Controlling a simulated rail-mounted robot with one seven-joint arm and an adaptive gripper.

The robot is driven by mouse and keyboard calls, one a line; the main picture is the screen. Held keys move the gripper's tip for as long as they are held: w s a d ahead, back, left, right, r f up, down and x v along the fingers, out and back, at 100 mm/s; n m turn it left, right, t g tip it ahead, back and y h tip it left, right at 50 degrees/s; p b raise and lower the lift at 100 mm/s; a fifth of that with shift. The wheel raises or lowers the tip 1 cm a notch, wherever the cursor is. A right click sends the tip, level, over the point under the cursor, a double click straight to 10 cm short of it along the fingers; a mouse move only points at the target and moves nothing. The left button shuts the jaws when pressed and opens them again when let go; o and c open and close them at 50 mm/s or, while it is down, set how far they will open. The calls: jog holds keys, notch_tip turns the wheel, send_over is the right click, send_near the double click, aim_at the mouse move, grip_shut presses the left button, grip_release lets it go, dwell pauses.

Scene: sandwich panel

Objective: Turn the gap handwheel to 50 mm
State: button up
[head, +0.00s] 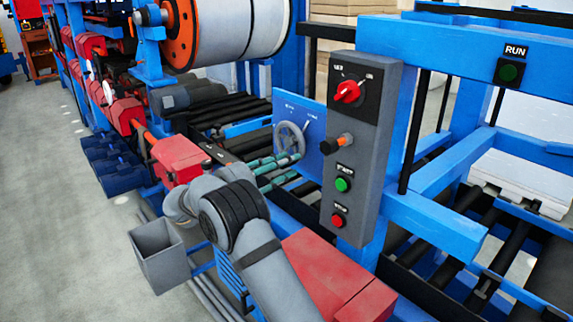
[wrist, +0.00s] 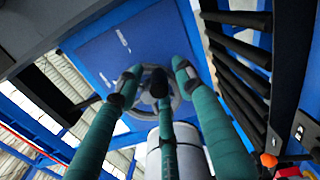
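The gap handwheel (head: 289,137) is a grey spoked wheel on a blue panel (head: 312,120) that carries small white marks, too small to read. In the wrist view, the handwheel (wrist: 148,97) shows beyond and between my fingers, partly hidden by them. My gripper (head: 288,160) has teal fingers with dark joints and reaches in at the lower part of the wheel. In the wrist view my gripper (wrist: 157,74) has its fingers spread apart, with a dark knob-like shape in the middle. I cannot tell whether any finger touches the wheel.
Black rollers (head: 225,115) lie behind my arm. A red housing (head: 335,280) and a grey bin (head: 160,255) are near my arm.

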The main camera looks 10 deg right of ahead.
jog(key=v, duration=1.1)
jog(key=shift+s+a, duration=0.15)
jog(key=shift+a, duration=0.1)
jog(key=x, duration=1.2)
jog(key=shift+d, duration=0.1)
jog(key=shift+r+n+p, duration=0.1)
jog(key=shift+n+p, duration=0.2)
jog(key=shift+p, duration=0.05)
